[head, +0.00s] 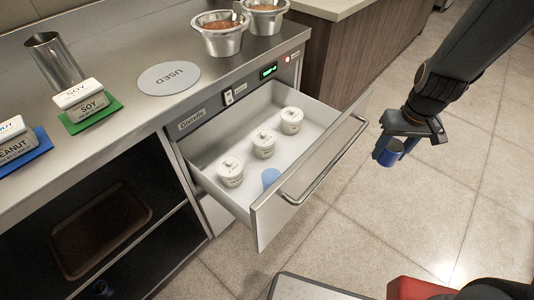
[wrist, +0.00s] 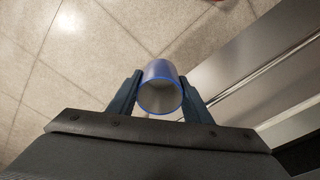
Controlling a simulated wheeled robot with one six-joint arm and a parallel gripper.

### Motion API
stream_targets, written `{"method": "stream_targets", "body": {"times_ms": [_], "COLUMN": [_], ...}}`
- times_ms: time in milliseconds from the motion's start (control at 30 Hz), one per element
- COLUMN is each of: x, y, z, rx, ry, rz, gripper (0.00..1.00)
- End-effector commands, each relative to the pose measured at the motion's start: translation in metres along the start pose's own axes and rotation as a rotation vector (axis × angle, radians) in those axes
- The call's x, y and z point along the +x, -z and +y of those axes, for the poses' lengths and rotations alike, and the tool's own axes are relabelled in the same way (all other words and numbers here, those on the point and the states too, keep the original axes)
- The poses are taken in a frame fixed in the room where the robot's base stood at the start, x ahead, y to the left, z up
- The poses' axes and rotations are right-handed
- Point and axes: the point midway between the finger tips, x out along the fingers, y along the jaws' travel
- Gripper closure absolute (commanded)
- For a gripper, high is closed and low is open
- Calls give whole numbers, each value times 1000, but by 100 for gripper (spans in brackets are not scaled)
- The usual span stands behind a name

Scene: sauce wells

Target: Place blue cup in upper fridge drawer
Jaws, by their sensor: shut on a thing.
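A small blue cup (head: 388,151) is held in my gripper (head: 404,147) at the right of the head view, out over the floor to the right of the open drawer. In the wrist view the cup (wrist: 160,88) sits between the two fingers of my gripper (wrist: 159,95), its blue-rimmed opening toward the camera. The upper fridge drawer (head: 209,153) is pulled open below the steel counter. Inside stand several white lidded pots (head: 264,143) in a diagonal row. A light blue item (head: 271,178), partly hidden by the drawer front, lies near the drawer's front corner.
The drawer's handle (head: 325,165) sticks out toward the floor. The counter holds steel tubs (head: 221,42), a grey "USED" disc (head: 169,78), a SOY box (head: 79,95) on a green mat and a PEANUT box (head: 12,140) on a blue mat. The drawer's left floor is bare.

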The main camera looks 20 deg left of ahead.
Motion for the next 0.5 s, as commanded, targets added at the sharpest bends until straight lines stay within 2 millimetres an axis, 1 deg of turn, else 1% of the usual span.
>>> {"method": "stream_targets", "body": {"times_ms": [33,167,267,300,367,400,500], "x": [-6,-22,-38,-45,-56,-63,-80], "y": [1,2,3,3,4,5,5], "z": [-11,-43,-74,-88,-110,-125,-159], "rx": [-71,-310,-549,-653,-817,-929,-1193], "ry": [8,37,65,78,98,111,143], "rz": [2,3,4,3,4,4,3], "gripper": [79,79,79,79,79,79,79]}}
